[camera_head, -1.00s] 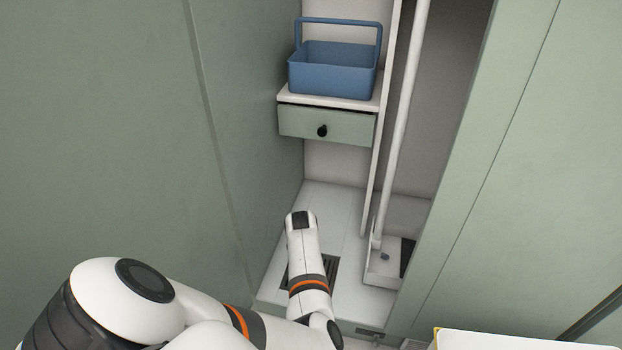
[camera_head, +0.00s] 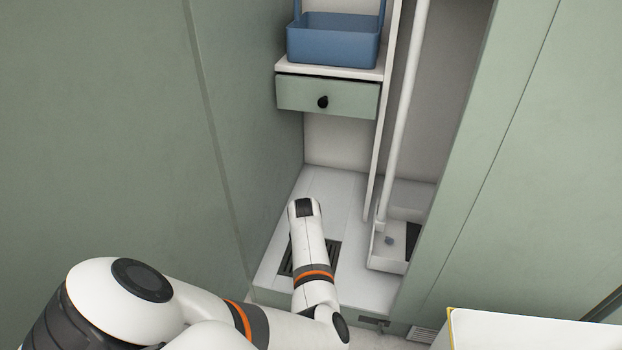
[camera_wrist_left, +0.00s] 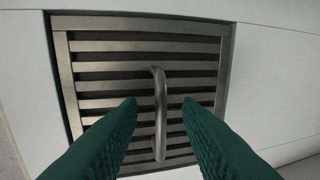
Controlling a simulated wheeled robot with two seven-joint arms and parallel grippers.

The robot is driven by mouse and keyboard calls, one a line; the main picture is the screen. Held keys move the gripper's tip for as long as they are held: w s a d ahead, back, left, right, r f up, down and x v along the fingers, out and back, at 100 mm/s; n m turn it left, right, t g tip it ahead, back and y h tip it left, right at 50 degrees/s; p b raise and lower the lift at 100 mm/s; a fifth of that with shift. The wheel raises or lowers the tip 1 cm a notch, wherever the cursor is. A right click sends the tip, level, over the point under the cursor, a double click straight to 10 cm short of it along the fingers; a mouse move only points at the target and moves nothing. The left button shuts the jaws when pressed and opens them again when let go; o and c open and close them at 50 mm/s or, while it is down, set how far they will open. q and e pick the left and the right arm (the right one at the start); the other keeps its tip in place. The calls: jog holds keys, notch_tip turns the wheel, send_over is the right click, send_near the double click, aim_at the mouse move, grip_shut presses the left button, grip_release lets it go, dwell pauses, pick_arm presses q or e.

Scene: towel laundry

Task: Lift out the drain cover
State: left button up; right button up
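The drain cover (camera_wrist_left: 190,46) is a square metal grate with parallel slats, set in the white cabinet floor. A raised metal loop handle (camera_wrist_left: 160,110) stands at its middle. In the head view the drain cover (camera_head: 332,256) is partly hidden behind my left forearm. My left gripper (camera_wrist_left: 160,103) is open above the grate. Its two green fingers are on either side of the handle, with a gap on each side. The head view hides these fingers behind my arm. My right gripper is not in view.
The white cabinet floor (camera_head: 335,188) around the grate is clear. A green wall stands close on the left. A blue basket (camera_head: 332,42) sits on a shelf above a drawer (camera_head: 328,96). A white pole (camera_head: 402,110) stands in a tray (camera_head: 388,266) at right.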

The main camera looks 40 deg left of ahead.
pick_arm(q)
grip_shut()
dwell(1.4)
